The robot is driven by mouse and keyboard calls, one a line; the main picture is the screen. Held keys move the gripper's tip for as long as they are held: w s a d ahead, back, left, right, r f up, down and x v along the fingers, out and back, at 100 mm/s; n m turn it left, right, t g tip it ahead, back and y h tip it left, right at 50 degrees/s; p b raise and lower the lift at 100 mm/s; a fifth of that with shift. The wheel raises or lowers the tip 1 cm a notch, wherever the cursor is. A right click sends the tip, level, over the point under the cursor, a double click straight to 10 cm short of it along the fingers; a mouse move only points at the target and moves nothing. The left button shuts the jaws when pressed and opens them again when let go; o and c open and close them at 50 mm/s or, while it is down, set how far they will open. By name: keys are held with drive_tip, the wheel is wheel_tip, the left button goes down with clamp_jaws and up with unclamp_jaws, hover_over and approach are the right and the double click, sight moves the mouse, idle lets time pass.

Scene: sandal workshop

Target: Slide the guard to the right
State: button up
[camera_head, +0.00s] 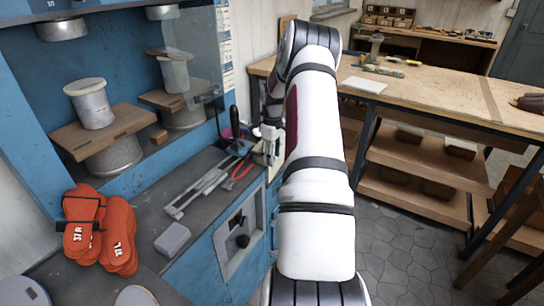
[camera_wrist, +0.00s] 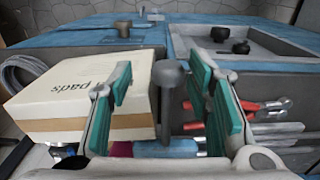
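The guard (camera_head: 196,48) looks like a clear, see-through panel at the right side of the blue press opening in the head view. A small dark grip-like part (camera_head: 209,95) shows by its lower right edge. My gripper (camera_head: 271,136) is right of the guard and lower, over the end of the bench, partly hidden by my arm. In the wrist view my gripper (camera_wrist: 161,78) has its teal pads wide apart. A dark grey round-headed post (camera_wrist: 168,78) shows between them, and I cannot tell its distance. I do not see the guard clearly in the wrist view.
A box marked "pads" (camera_wrist: 80,98) is left of the fingers, and red-handled pliers (camera_head: 238,176) lie on the grey bench. A black-handled tool (camera_head: 234,121) stands near my gripper. Orange sandal pieces (camera_head: 99,231) lie at the left front. A wooden workbench (camera_head: 440,95) is at right.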

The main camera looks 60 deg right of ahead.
wheel_tip(320, 180, up, 12)
idle(0.6)
drive_tip(key=shift+a, duration=0.1)
idle(0.4)
